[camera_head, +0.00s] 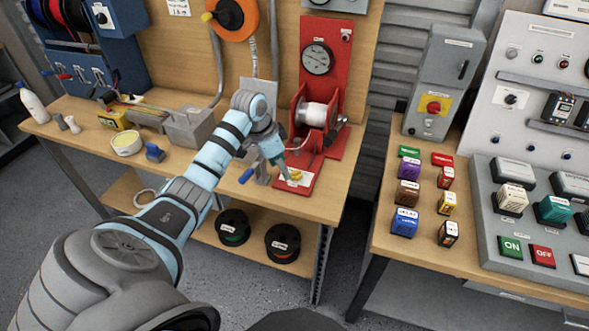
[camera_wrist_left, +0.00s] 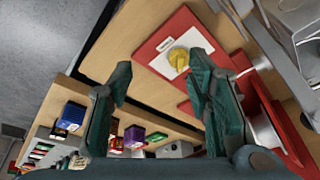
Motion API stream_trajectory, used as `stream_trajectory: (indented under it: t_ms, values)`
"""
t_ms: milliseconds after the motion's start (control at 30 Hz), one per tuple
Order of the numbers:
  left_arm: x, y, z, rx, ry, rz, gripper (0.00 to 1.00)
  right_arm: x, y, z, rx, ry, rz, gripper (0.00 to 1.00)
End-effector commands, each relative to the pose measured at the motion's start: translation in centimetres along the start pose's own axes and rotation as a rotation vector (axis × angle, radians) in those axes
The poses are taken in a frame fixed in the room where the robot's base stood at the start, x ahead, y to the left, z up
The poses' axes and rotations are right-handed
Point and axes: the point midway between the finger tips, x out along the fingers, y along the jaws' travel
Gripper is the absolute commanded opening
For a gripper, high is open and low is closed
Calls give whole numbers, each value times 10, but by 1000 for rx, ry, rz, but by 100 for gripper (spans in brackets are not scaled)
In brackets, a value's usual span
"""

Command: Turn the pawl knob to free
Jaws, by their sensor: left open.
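The yellow pawl knob (camera_wrist_left: 178,58) sits on a white label plate on the red base (camera_wrist_left: 150,50) of the winch. In the head view the knob (camera_head: 296,175) shows just right of my left gripper (camera_head: 283,165). In the left wrist view my left gripper (camera_wrist_left: 160,78) is open, with its two green fingers apart and nothing between them. The knob lies beyond the fingertips, nearer the right finger, and looks apart from them. The label's writing is too small to read. My right gripper is not in view.
The winch's white drum (camera_head: 313,115) and red gauge panel (camera_head: 318,60) stand behind the knob. A blue-handled crank (camera_head: 246,176) is left of it. A second table (camera_head: 425,240) with several coloured blocks stands right, across a gap.

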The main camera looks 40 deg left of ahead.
Motion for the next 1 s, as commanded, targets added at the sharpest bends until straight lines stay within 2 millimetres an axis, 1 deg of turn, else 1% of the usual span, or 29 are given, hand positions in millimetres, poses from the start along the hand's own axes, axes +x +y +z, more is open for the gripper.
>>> stream_trajectory:
  t_ms: [33, 100, 167, 233, 267, 367, 433, 600, 700, 800, 1000]
  values:
    - [-17, -16, -8, -11, 26, 7, 45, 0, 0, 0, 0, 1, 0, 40]
    - [-36, -31, -15, -18, 61, 23, 45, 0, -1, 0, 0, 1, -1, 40]
    - [-44, -37, -19, -22, 80, 34, 45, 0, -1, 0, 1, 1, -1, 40]
    - [-40, -39, -20, -22, 88, 40, 45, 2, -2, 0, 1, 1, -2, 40]
    - [-35, -38, -21, -22, 89, 41, 45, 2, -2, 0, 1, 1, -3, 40]
    - [-10, -36, -23, -22, 87, 42, 45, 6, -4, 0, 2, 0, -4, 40]
    - [11, -35, -24, -23, 86, 43, 45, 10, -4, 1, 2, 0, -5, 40]
    - [63, -34, -28, -24, 86, 40, 45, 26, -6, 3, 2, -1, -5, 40]
    - [83, -34, -30, -23, 86, 38, 45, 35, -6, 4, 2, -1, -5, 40]
    - [94, -33, -31, -22, 86, 37, 45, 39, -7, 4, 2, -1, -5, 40]
    - [96, -33, -32, -20, 85, 36, 45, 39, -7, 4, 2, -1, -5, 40]
